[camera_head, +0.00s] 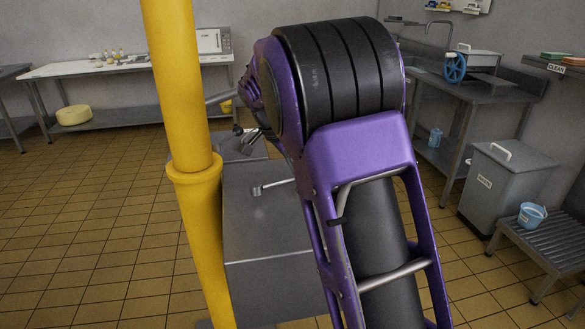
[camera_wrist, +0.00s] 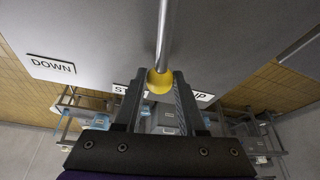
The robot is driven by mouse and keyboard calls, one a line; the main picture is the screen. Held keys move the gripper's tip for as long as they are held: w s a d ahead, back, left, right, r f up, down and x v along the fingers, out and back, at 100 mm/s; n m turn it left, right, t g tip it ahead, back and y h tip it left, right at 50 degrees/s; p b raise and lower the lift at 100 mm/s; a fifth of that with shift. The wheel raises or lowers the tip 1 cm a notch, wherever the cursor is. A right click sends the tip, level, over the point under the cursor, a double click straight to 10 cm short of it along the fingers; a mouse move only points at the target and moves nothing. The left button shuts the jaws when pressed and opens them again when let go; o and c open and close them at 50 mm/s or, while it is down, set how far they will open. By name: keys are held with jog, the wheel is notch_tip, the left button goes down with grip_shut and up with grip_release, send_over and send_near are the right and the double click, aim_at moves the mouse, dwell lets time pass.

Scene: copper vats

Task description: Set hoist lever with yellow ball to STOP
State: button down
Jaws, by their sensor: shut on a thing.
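In the wrist view, a thin metal lever comes down from the top and ends in a yellow ball (camera_wrist: 159,82). My gripper (camera_wrist: 160,88) is shut on this ball, with one dark finger on each side. Behind the fingers is a grey panel (camera_wrist: 105,30). It bears a DOWN label (camera_wrist: 51,69) at the left, a label starting with ST (camera_wrist: 119,89), mostly hidden by the left finger, and an UP label (camera_wrist: 204,97), partly hidden by the right finger. The ball appears between the ST and UP labels. In the head view my purple arm hides the gripper and ball.
In the head view, a grey bin (camera_head: 500,195) and a slatted bench (camera_head: 545,245) stand at right. A long table (camera_head: 130,66) is at the back. Tiled floor (camera_head: 85,240) at left is clear.

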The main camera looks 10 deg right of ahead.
jog(key=shift+s+d+m+g, duration=0.2)
jog(key=shift+s+m+g, duration=0.4)
jog(key=shift+s+m, duration=0.75)
jog(key=c, duration=0.5)
grip_release()
jog(key=p+v, duration=0.3)
jog(key=v, duration=1.4)
jog(key=shift+a+r+p, duration=0.15)
jog(key=shift+p, duration=0.2)
jog(key=shift+a, duration=0.1)
